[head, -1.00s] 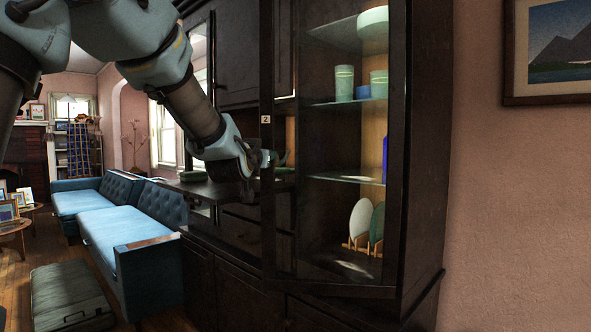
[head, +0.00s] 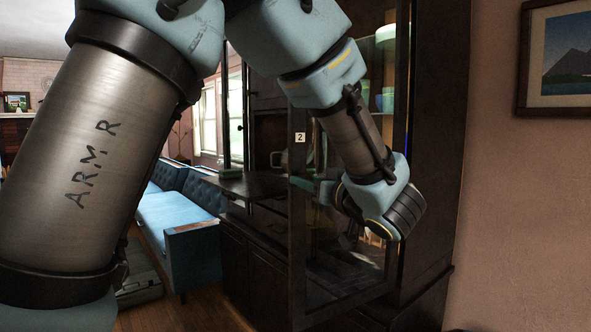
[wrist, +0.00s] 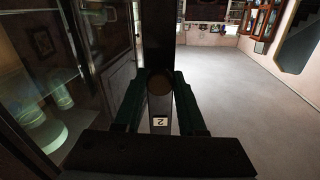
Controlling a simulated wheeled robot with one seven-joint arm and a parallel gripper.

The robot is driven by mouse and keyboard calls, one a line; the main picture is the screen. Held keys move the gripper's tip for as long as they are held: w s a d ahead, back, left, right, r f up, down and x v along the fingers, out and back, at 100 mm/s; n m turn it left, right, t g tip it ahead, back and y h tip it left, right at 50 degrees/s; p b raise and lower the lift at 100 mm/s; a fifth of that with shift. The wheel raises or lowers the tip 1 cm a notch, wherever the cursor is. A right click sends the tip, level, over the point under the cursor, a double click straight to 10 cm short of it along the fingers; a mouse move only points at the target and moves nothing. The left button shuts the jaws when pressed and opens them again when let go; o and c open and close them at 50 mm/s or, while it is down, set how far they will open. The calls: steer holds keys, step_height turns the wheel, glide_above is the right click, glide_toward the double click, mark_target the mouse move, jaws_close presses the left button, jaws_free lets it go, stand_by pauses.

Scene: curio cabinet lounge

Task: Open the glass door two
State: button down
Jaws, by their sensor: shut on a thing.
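Glass door two (head: 297,245) is a dark-framed glass door on the tall cabinet, with a white "2" label (head: 300,137) on its outer stile. It stands open, its free edge swung out toward me. In the wrist view my gripper (wrist: 160,88) has its green fingers on either side of a round brown knob (wrist: 160,80) on the door's stile (wrist: 158,35), with the "2" label just below it. In the head view my gripper (head: 316,190) is at the stile below the label, shut on the knob. My forearm hides much of the glass and shelves.
Dishes (head: 386,100) stand on shelves inside the cabinet. A blue sofa (head: 180,215) is at left, with a grey-green ottoman (head: 138,285) in front of it. A framed picture (head: 555,60) hangs on the right wall.

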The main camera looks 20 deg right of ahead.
steer(key=shift+s+d+n+y, duration=0.2)
steer(key=shift+s+y, duration=0.15)
steer(key=shift+s, duration=0.25)
steer(key=shift+s+d+n+y, duration=0.1)
steer(key=shift+s+n+y, duration=0.1)
steer(key=shift+s+y, duration=0.25)
steer(key=shift+s+r, duration=0.1)
steer(key=shift+c, duration=2.4)
jaws_free()
steer(key=shift+s, duration=0.1)
steer(key=s+d+b, duration=0.1)
steer(key=s+b, duration=0.1)
steer(key=s, duration=0.8)
steer(key=shift+s+d, duration=0.25)
steer(key=shift+d, duration=0.15)
